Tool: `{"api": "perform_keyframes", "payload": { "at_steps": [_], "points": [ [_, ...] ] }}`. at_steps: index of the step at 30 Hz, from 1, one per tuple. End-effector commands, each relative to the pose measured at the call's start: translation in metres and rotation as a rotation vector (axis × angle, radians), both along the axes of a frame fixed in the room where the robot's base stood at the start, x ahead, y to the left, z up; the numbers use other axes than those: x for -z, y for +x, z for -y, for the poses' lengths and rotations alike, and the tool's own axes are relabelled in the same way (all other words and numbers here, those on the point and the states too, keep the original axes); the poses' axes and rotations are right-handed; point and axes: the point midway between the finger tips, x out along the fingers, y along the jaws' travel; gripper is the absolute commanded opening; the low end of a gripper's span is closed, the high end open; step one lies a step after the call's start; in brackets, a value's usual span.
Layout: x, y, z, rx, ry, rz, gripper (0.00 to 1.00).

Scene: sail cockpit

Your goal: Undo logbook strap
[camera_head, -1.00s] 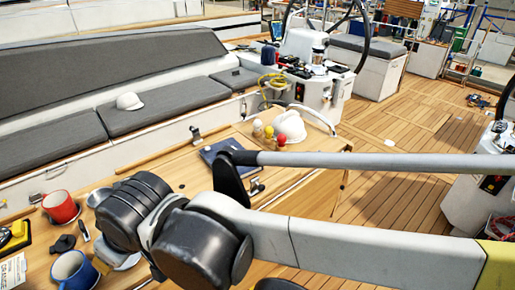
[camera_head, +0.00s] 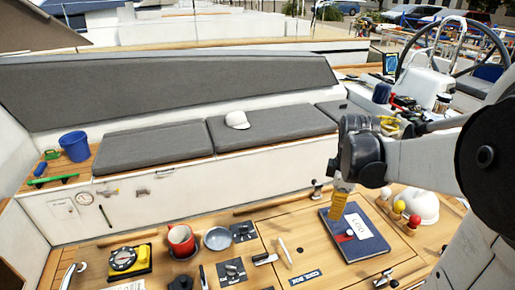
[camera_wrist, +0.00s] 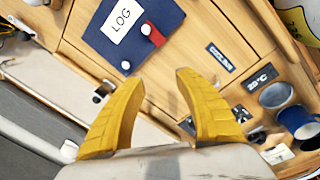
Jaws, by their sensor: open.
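The logbook (camera_head: 365,252) is dark blue with a white LOG label and lies on the wooden table in the head view. In the wrist view the logbook (camera_wrist: 95,42) is at the top, with a short red strap (camera_wrist: 154,36) at its edge. A white round knob (camera_wrist: 146,29) sits on the strap; another white dot (camera_wrist: 126,65) lies near the cover's edge. Whether the strap is fastened I cannot tell. My gripper (camera_wrist: 158,80) has yellow fingers spread apart and empty. In the head view my gripper (camera_head: 342,196) hangs above the logbook's far edge, covering part of it.
Metal latches line the table. Grey cushions (camera_head: 270,127) lie behind.

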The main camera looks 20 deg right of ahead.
Motion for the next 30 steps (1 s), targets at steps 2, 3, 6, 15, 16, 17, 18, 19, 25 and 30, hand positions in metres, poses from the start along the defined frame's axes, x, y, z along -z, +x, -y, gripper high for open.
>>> {"api": "perform_keyframes", "payload": {
  "at_steps": [2, 3, 6, 15, 16, 17, 18, 19, 25, 30],
  "points": [
    [-0.001, -0.007, 0.029, -0.064, 0.017, -0.046, 0.39],
    [0.002, -0.011, 0.04, -0.098, 0.026, -0.064, 0.39],
    [0.008, -0.018, 0.058, -0.163, 0.047, -0.096, 0.39],
    [0.037, -0.024, 0.068, -0.209, 0.061, -0.115, 0.39],
    [0.043, -0.023, 0.068, -0.209, 0.061, -0.115, 0.39],
    [0.049, -0.024, 0.068, -0.209, 0.06, -0.114, 0.39],
    [0.057, -0.023, 0.068, -0.209, 0.06, -0.114, 0.39],
    [0.064, -0.023, 0.068, -0.209, 0.06, -0.114, 0.39],
    [0.101, -0.023, 0.068, -0.208, 0.06, -0.113, 0.39],
    [0.118, -0.023, 0.068, -0.208, 0.06, -0.113, 0.39]
  ]
}}
